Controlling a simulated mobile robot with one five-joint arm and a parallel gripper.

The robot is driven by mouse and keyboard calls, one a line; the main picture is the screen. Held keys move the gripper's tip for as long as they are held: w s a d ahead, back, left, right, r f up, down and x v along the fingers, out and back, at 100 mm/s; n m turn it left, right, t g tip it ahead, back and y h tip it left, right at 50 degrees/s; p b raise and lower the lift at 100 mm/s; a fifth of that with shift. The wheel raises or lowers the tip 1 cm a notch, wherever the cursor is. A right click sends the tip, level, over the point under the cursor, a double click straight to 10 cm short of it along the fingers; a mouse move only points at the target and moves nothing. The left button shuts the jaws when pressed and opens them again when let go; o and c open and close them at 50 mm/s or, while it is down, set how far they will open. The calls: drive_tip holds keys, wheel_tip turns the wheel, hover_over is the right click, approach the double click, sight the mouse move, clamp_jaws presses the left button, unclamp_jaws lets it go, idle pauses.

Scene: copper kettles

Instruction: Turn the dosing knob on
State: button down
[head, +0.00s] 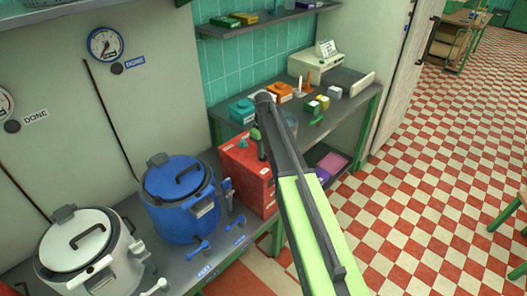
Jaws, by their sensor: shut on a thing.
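A red box-shaped unit (240,168) stands on the bench, right of the blue kettle. A small green fitting (243,143) sits on its top. My gripper (262,154) points down at the top of the red unit, near its right part. Its jaws are shut on a small part there, which I take to be the dosing knob. The fingers and my arm hide most of that part, so its turn position cannot be told.
A blue kettle (178,212) and a white kettle (78,250) stand on the bench at left. Small coloured blocks and a beige machine (318,65) are on the rear bench. A shelf (268,20) hangs above. Checkered floor (430,180) is open at right.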

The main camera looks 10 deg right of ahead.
drive_tip(key=n, duration=0.8)
drive_tip(key=shift+d+n, duration=0.1)
drive_tip(key=shift+n, duration=0.5)
drive_tip(key=shift+w, duration=0.1)
drive_tip(key=c, duration=1.4)
unclamp_jaws()
drive_tip(key=shift+r, duration=0.15)
